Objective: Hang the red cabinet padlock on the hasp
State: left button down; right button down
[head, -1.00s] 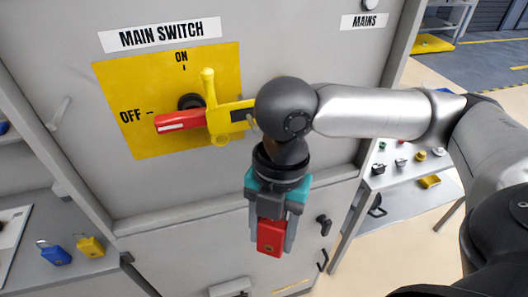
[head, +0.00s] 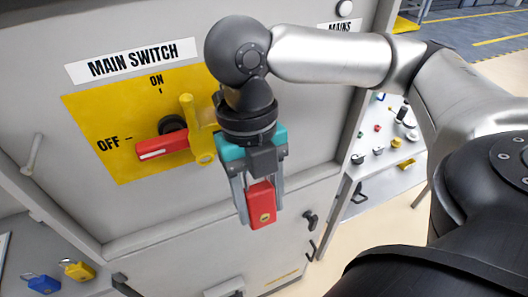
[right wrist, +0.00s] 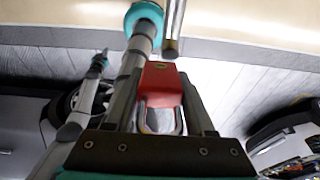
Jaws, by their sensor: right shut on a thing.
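The red padlock (head: 262,204) is held between the two grey fingers of my right gripper (head: 260,212), in front of the grey cabinet (head: 150,222). In the right wrist view the padlock body (right wrist: 162,82) points away from the palm, and its grey U-shaped shackle (right wrist: 160,120) lies on the palm side between the fingers. A yellow fitting (head: 203,152) with a rounded end stands at the main switch, up and left of the padlock and apart from it. I cannot tell if this is the hasp; the wrist partly covers it. My left gripper is not in view.
A red switch handle (head: 162,146) points toward OFF on the yellow plate (head: 92,115). A blue padlock (head: 41,284) and a yellow padlock (head: 77,270) lie at lower left. Small items lie on a shelf (head: 375,180) at right. Black latches (head: 310,220) protrude from the cabinet.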

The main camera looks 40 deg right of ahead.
jog(key=w, duration=0.1)
jog(key=w+d+f+b, duration=0.1)
jog(key=w, duration=0.1)
jog(key=w+b, duration=0.1)
jog(key=w, duration=0.1)
jog(key=shift+w+d+f, duration=0.2)
dwell(0.7)
jog(key=shift+f, duration=0.15)
dwell(0.5)
jog(key=shift+c, duration=0.9)
grip_release()
jog(key=shift+b, duration=0.3)
